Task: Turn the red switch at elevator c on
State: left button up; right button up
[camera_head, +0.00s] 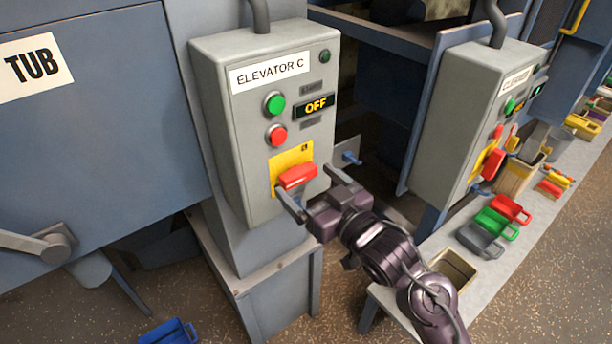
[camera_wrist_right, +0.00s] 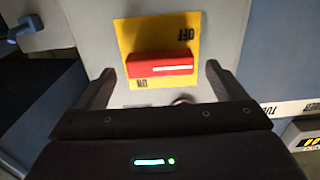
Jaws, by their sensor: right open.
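The grey control box labelled ELEVATOR C (camera_head: 235,130) stands on a pedestal, and its display (camera_head: 316,105) reads OFF. The red switch (camera_head: 297,176) is a bar-shaped handle on a yellow plate (camera_head: 277,163) low on the box front. It also shows in the right wrist view (camera_wrist_right: 160,65), lying crosswise on the plate between the ON and OFF marks. My right gripper (camera_head: 312,190) is open in front of the switch, with one finger on each side of it. In the wrist view its fingertips (camera_wrist_right: 158,78) flank the handle with gaps on both sides. My left gripper is not in view.
A green button (camera_head: 274,103) and a red button (camera_head: 277,135) sit above the switch. A second control box (camera_head: 443,125) stands to the right. A bench (camera_head: 400,294) with bins and scoops runs along the right. A large blue-grey TUB housing (camera_head: 90,130) is at the left.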

jog(key=shift+w+a, duration=0.4)
jog(key=shift+w, duration=0.15)
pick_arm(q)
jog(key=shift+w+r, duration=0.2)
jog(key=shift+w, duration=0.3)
pick_arm(e)
jog(key=c, duration=1)
jog(key=shift+r+m+p, duration=0.1)
jog(key=shift+m+p, duration=0.3)
jog(key=shift+p, duration=0.35)
jog(key=m+p, duration=1.1)
jog(key=shift+w+r+p, duration=0.1)
jog(key=shift+p, duration=0.3)
jog(key=m+p, duration=0.2)
jog(key=m, duration=0.1)
jog(key=shift+m+p, duration=0.3)
jog(key=shift+p, duration=0.1)
pick_arm(q)
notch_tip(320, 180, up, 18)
jog(key=p, duration=0.1)
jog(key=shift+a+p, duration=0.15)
jog(key=shift+p, duration=0.25)
pick_arm(e)
jog(key=shift+f+m, duration=0.25)
jog(key=shift+m, duration=1.05)
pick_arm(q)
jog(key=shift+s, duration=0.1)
